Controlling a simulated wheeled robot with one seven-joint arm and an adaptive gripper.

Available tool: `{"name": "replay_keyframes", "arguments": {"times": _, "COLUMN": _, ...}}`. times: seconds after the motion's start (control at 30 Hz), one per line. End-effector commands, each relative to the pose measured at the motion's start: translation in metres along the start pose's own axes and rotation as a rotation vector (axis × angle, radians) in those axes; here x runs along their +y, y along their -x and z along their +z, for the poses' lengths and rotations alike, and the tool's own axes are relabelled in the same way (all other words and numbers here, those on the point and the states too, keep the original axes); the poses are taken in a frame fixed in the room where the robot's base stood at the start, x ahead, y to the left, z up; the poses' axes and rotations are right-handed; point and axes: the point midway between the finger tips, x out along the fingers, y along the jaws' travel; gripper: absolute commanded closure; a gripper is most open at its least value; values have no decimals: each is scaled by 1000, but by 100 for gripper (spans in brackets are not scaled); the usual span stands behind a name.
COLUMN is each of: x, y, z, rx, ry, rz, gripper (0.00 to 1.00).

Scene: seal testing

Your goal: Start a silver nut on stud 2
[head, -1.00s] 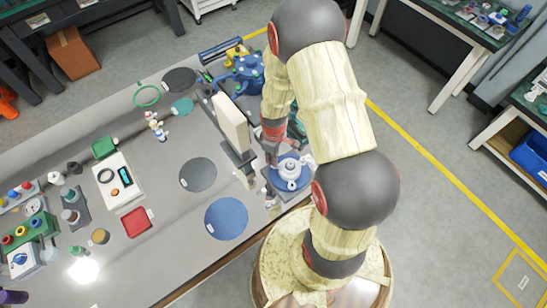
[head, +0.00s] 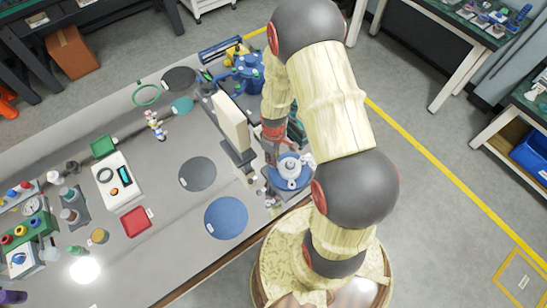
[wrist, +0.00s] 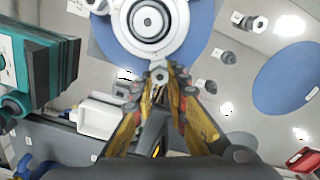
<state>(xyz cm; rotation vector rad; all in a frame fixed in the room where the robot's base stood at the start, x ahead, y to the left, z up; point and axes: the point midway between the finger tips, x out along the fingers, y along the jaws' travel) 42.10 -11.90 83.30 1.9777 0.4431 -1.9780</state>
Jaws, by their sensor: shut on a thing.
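My gripper (wrist: 160,76) is shut on a small silver nut (wrist: 159,75) at its fingertips in the wrist view. The nut is at the near edge of a round white-and-grey flange (wrist: 178,32) with a dark ringed centre. I cannot tell whether it touches a stud; the stud numbers are not readable. The flange sits over a blue round base (wrist: 203,18). In the head view the flange (head: 291,168) stands near the bench's right edge, with my gripper (head: 272,160) at its left side. The fingertips are too small there to make out.
A tall beige block (head: 231,122) stands close left of my gripper. A blue valve-like assembly (head: 247,68) is behind. Several small loose parts (wrist: 229,57) lie right of the fingers. A blue disc (head: 226,218) and a grey disc (head: 198,174) lie flat on the bench.

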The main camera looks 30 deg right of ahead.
Motion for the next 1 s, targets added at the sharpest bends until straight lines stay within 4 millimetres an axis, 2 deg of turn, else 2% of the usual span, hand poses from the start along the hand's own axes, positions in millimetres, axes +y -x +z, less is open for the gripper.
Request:
{"name": "replay_keyframes", "arguments": {"times": 0.2, "x": 1, "y": 0, "z": 0, "rx": 0, "ry": -204, "rz": 0, "gripper": 100}}
{"name": "replay_keyframes", "arguments": {"times": 0.57, "x": 1, "y": 0, "z": 0, "rx": 0, "ry": -241, "rz": 0, "gripper": 100}}
{"name": "replay_keyframes", "arguments": {"times": 0.83, "x": 2, "y": 0, "z": 1, "rx": 0, "ry": -499, "rz": 0, "gripper": 100}}
{"name": "replay_keyframes", "arguments": {"times": 1.0, "x": 2, "y": -1, "z": 1, "rx": -1, "ry": -580, "rz": 0, "gripper": 100}}
